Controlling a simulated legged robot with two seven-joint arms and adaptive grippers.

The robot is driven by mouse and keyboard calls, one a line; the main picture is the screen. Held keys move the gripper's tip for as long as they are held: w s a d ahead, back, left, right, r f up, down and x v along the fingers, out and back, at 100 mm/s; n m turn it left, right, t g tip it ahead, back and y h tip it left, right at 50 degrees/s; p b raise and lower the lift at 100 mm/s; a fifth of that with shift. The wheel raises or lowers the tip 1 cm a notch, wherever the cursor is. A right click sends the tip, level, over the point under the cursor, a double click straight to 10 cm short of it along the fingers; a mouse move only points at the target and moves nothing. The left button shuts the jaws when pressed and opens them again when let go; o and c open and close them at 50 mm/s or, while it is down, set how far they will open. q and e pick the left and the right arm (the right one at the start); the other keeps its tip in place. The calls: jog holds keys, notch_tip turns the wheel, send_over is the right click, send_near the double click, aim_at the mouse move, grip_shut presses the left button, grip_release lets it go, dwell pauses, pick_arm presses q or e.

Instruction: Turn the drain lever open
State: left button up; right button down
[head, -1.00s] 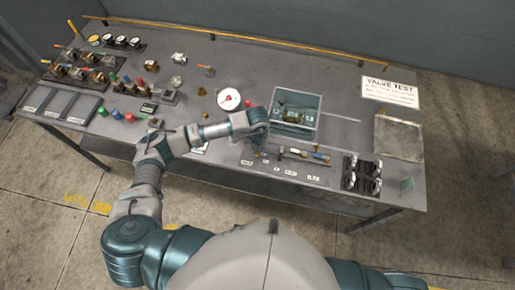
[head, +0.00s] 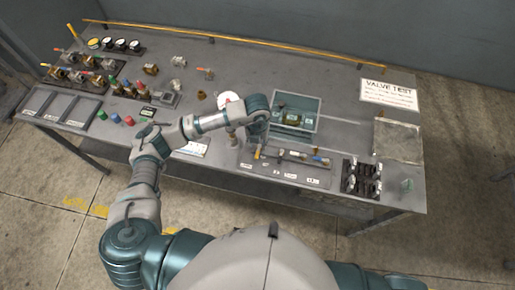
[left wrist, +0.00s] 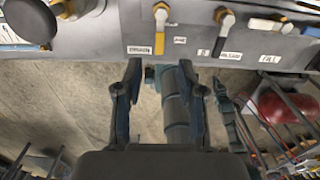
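The drain lever (left wrist: 160,43) is a yellow handle on a pale valve body at the panel's edge in the left wrist view. It points down in that view, right of a white DRAIN label (left wrist: 138,50). In the head view the yellow handle (head: 257,152) shows just below my left wrist. My left gripper (left wrist: 161,75) is open and empty. Its two dark fingertips are on either side of the lever's line, a little below its end in the wrist picture; contact is not visible. My right gripper is out of view.
Black clamps (head: 362,177) stand right. Gauges and fittings fill the table's left side.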

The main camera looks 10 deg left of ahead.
pick_arm(q)
jog(key=shift+r, duration=2.4)
